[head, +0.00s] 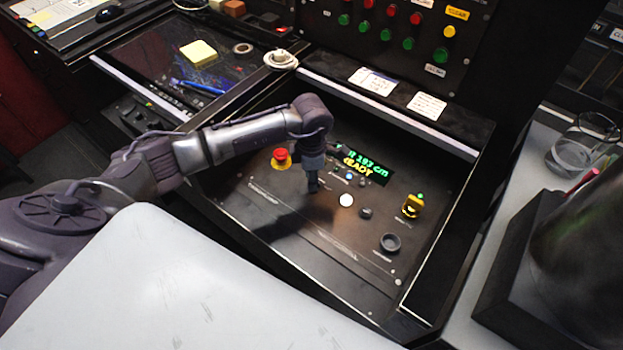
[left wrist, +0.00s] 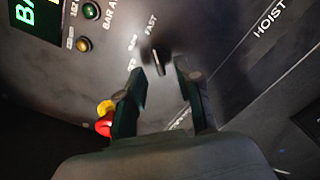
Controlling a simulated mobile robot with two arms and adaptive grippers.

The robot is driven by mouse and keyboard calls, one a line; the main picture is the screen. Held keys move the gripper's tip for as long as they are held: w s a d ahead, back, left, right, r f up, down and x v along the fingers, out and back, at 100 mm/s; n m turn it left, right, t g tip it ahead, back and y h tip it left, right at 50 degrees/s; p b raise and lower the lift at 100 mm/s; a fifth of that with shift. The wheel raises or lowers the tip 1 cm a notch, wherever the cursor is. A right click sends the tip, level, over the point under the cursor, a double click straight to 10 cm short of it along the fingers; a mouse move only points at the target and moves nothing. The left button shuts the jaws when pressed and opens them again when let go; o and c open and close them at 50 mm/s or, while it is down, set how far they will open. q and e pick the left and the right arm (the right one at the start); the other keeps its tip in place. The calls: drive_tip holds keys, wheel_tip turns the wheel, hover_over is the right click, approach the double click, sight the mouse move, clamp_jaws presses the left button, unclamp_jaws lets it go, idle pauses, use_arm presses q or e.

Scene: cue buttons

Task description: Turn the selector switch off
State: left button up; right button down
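A yellow selector-like switch (head: 412,207) stands on the right part of the sloped black panel (head: 300,240), with a small green light above it. Its exact setting is too small to read. My left gripper (head: 313,187) points down over the panel's middle, well left of the yellow switch. In the left wrist view its fingers (left wrist: 166,82) are apart with nothing between the tips. A small dark lever (left wrist: 158,62) marked near "FAST" sits just beyond the tips, not gripped. The yellow switch does not show in the left wrist view. My right gripper is not in view.
A red emergency button (head: 281,158) stands left of my gripper, and a green-lettered display (head: 368,164) behind it. A white button (head: 346,200) and black knob (head: 390,243) lie to the right. A glass (head: 575,155) stands on the right-hand surface.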

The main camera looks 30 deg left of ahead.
use_arm(q)
drive_tip(key=shift+f, duration=0.95)
clamp_jaws()
